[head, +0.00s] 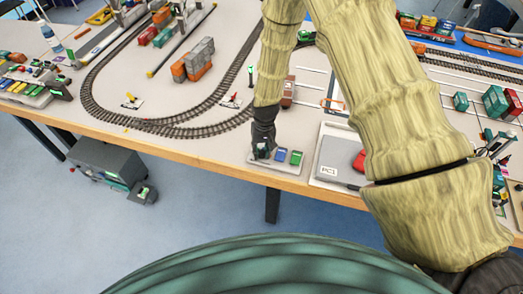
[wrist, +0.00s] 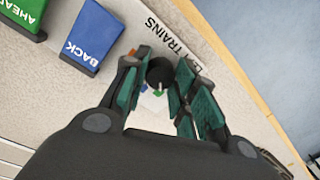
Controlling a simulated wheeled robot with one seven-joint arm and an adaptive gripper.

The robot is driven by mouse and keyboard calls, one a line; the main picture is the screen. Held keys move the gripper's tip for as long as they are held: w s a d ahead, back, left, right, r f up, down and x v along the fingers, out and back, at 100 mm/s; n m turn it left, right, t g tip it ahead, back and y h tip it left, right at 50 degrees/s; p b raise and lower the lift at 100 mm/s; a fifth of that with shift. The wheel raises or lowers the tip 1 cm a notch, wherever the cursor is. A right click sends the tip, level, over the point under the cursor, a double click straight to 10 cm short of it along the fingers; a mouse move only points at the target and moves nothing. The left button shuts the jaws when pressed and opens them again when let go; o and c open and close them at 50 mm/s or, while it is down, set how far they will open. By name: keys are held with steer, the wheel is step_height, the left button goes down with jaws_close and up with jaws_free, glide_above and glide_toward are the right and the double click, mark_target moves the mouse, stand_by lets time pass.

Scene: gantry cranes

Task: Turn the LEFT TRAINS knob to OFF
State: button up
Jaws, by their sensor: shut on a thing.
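The LEFT TRAINS knob (wrist: 159,71) is a small round black knob with a pale pointer mark, seen in the middle of the wrist view. The word TRAINS (wrist: 165,39) is printed beside it; the rest of the label is partly hidden by a finger. My gripper (wrist: 160,82) is shut on the knob, with green-padded fingers on both sides of it. In the head view my gripper (head: 262,148) points down at the left end of a small panel (head: 290,174) at the table's front edge. The knob is hidden there.
A blue BACK button (wrist: 88,39) and a green AHEAD button (wrist: 25,15) are beside the knob on the panel. A grey box marked PC1 (head: 331,158) stands to the right. Track (head: 95,108) curves to the left. The table edge is close.

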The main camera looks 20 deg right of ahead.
mark_target(263, 151)
steer(key=n+b, duration=0.2)
steer(key=n, duration=0.1)
steer(key=shift+f+n, duration=0.1)
steer(key=shift+n, duration=0.3)
steer(key=shift+n+b, duration=0.45)
steer(key=shift+n, duration=1.35)
steer(key=o, duration=1)
steer(key=shift+o, duration=0.2)
step_height(263, 151, up, 12)
steer(key=shift+w+d, duration=0.2)
steer(key=shift+d, duration=0.15)
